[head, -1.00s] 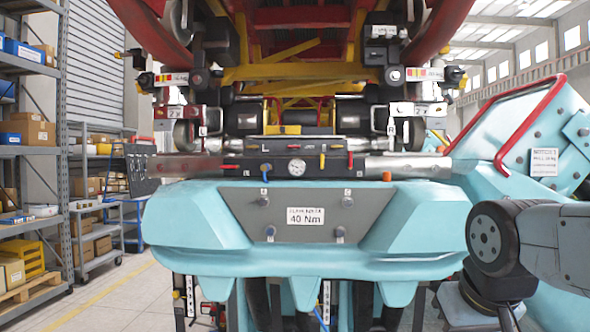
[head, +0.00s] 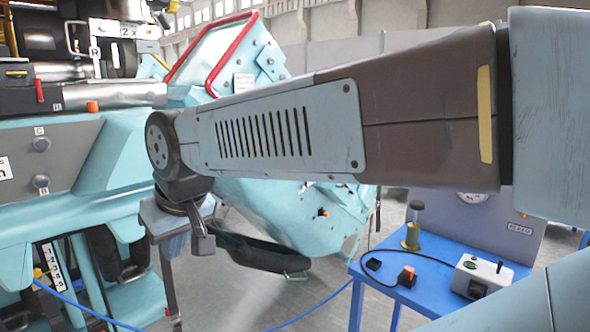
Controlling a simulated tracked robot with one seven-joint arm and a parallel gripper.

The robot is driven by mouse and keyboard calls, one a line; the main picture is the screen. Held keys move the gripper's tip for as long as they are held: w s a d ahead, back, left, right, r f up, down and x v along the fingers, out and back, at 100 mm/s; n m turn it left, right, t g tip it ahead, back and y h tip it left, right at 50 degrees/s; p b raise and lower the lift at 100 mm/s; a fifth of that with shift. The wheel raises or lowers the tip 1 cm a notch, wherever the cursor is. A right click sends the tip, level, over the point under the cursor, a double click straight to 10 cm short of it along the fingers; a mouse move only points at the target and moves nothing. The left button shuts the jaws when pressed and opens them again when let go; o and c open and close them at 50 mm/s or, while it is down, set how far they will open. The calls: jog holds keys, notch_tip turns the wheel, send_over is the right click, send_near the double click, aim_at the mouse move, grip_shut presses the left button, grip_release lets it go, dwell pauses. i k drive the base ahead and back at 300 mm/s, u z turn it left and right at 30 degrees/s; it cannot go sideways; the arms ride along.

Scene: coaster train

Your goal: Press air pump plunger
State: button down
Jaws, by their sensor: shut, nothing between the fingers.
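No part in the head view can be surely told as the air pump or its plunger. On the blue table (head: 358,268) at the lower right stands a small clear cylinder (head: 412,226) with a dark top and yellowish contents. A pale box (head: 481,275) with a dark green patch and a small dark opening lies to its right. My arm crosses the picture above the table and bends down at the left.
A grey panel (head: 525,240) with a gauge rises behind the table. A turquoise car body (head: 300,215) with a red rail (head: 207,52) stands behind my arm. A blue hose (head: 315,307) runs along the floor. Grey floor shows between car and table.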

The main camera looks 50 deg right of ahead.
aim_at(417, 205)
jog(key=u, duration=1.2)
jog(key=i, duration=0.1)
jog(key=z, duration=3)
jog(key=k, duration=0.5)
jog(key=z, duration=0.25)
jog(key=i, duration=0.5)
jog(key=u, duration=0.1)
